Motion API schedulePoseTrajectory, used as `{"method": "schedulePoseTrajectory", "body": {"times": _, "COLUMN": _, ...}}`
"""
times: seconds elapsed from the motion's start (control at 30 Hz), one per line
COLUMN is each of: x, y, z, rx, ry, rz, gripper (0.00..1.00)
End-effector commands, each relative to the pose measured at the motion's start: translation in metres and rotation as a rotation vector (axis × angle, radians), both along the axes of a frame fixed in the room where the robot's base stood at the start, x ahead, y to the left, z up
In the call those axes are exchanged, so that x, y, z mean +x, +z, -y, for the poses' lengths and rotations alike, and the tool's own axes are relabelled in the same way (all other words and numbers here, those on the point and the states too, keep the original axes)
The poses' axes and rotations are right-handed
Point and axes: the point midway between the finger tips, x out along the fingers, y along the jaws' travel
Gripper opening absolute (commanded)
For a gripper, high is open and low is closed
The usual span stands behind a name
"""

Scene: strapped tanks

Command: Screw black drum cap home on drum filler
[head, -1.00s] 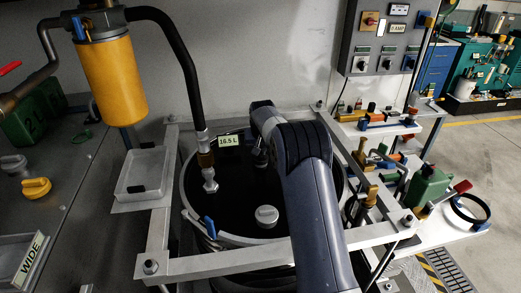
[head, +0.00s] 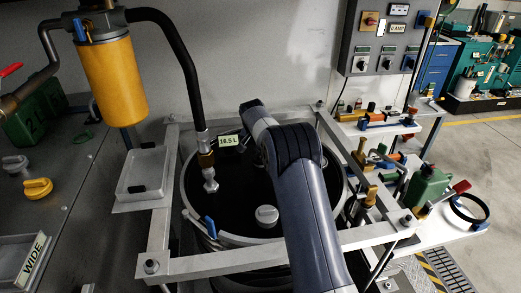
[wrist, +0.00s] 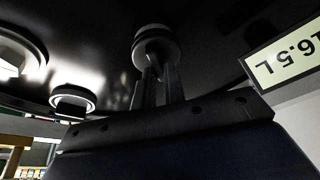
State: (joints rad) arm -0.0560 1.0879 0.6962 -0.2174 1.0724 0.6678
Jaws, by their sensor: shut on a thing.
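The black drum (head: 240,180) stands inside a grey frame, with a "16.5 L" label (head: 230,141) on its dark top. In the wrist view, my gripper (wrist: 157,75) has its two fingers closed on a dark round cap (wrist: 156,47) at the drum top, near the label (wrist: 288,66). The filler under the cap is mostly hidden, and I cannot tell how far down the cap sits. In the head view my arm hides the gripper and cap.
A grey knobbed cap (head: 267,216) sits on the front of the drum top. A hose with a metal end fitting (head: 210,180) meets the top at left. A yellow filter (head: 113,80) hangs at left, above a tray (head: 144,172). A cluttered valve bench stands right.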

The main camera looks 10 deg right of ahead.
Motion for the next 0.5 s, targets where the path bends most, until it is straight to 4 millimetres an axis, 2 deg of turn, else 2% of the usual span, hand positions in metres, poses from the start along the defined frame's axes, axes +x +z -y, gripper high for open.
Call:
{"method": "schedulePoseTrajectory", "body": {"times": 0.3, "x": 0.0005, "y": 0.0013, "z": -0.0005, "rx": -0.001, "ry": -0.299, "rz": 0.000, "gripper": 0.00}}
{"method": "schedulePoseTrajectory", "body": {"times": 0.5, "x": 0.0001, "y": 0.0000, "z": 0.0002, "rx": -0.001, "ry": -0.370, "rz": 0.001, "gripper": 0.00}}
